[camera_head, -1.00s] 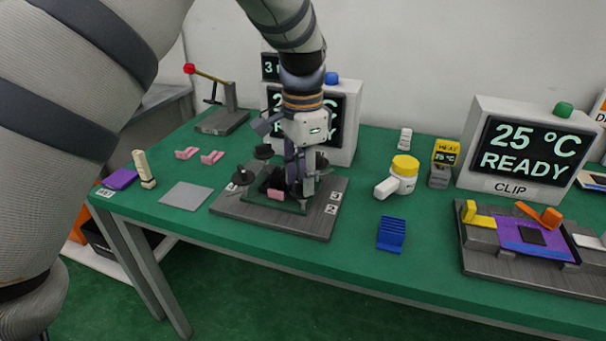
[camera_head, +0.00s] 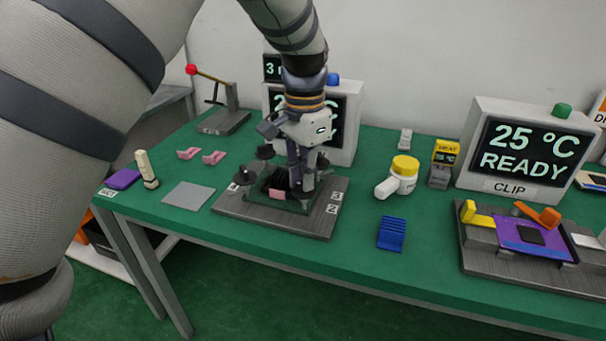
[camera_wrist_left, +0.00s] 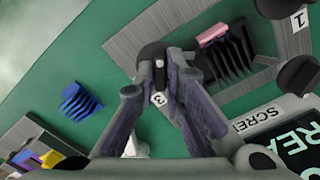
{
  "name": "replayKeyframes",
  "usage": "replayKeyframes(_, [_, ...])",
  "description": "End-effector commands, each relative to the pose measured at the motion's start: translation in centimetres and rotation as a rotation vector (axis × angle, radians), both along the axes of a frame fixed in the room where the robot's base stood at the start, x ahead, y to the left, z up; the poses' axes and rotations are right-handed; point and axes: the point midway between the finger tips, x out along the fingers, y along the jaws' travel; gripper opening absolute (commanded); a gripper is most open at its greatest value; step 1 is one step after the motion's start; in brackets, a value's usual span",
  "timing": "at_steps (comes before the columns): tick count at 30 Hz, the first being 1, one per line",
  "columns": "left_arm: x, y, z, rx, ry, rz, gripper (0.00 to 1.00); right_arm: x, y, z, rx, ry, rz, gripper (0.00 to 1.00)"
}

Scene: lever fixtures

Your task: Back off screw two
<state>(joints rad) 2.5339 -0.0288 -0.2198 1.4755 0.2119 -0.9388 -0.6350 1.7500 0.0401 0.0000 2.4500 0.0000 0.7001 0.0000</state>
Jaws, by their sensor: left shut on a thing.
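The screw fixture is a grey plate (camera_head: 285,222) with black round knobs at its corners, and it also shows in the wrist view (camera_wrist_left: 122,42). My left gripper (camera_head: 300,194) points down at the front right corner. In the wrist view its fingers (camera_wrist_left: 165,72) are closed around a black knob (camera_wrist_left: 152,54). A label reading 3 (camera_wrist_left: 158,98) shows between the fingers; the held knob's own label is not clear. Another knob (camera_wrist_left: 297,75) and one by label 1 (camera_wrist_left: 299,20) are free. A black finned part (camera_wrist_left: 236,55) with a pink piece (camera_head: 277,194) sits between the knobs. My right gripper is out of view.
A display box (camera_head: 348,115) stands close behind the fixture. A white jar with a yellow lid (camera_head: 404,170) and a blue finned block (camera_head: 391,234) stand to the right. A grey square (camera_head: 188,195) lies to the left. The CLIP station (camera_head: 525,150) is farther right.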

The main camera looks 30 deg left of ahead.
Motion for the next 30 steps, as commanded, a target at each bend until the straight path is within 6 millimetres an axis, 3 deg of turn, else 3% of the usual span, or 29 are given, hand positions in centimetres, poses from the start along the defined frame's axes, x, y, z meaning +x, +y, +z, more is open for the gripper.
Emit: replayKeyframes(30, [0.03,0.00,0.03,-0.001,-0.001,0.959,0.00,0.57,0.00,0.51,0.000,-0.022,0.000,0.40])
